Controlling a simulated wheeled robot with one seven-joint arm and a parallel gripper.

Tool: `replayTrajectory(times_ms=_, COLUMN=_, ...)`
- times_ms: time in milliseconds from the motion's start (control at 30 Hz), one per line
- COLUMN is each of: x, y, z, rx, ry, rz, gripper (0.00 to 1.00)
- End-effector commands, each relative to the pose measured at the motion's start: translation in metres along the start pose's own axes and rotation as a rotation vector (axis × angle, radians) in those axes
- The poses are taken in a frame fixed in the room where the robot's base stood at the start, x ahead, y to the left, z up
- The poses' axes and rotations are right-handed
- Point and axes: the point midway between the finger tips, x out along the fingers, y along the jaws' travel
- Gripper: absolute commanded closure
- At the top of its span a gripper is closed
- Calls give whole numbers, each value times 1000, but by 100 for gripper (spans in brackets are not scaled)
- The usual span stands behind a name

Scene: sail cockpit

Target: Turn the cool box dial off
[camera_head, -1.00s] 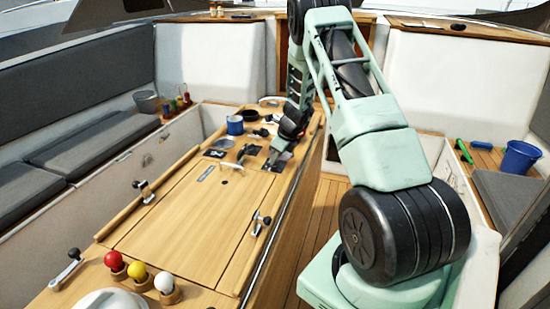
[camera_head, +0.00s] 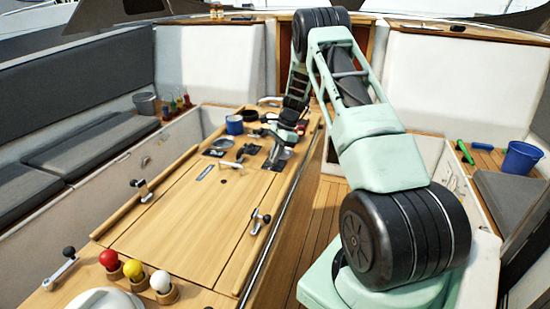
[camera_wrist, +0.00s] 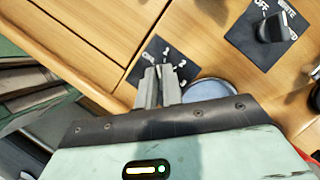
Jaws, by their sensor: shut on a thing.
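The dial plate (camera_wrist: 146,62) is dark with white marks, of which 1, 2 and 3 can be read. It lies on the wooden table top under my fingers in the wrist view. My gripper (camera_wrist: 158,88) is shut on the dial's knob at this plate. The fingers hide the knob, so its pointing direction cannot be told. In the head view my gripper (camera_head: 272,160) is low at the table's far right part, among several dark plates, too small there to read.
A second dial (camera_wrist: 272,28), marked OFF, WHITE and RED, is at the upper right of the wrist view. A round grey-blue disc (camera_wrist: 208,90) lies close beside my fingers. A blue mug (camera_head: 234,125) stands farther back. Red, yellow and white knobs (camera_head: 134,270) are at the near end.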

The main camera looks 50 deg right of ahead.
Motion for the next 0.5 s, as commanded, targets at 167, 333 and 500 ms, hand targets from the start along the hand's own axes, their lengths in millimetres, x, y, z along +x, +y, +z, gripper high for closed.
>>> replayTrajectory(times_ms=167, x=1, y=-2, z=-1, rx=-147, ry=0, rz=59, gripper=100)
replayTrajectory(times_ms=333, x=0, y=-2, z=0, rx=-268, ry=1, rz=109, gripper=100)
replayTrajectory(times_ms=500, x=0, y=-2, z=0, rx=-358, ry=0, rz=147, gripper=100)
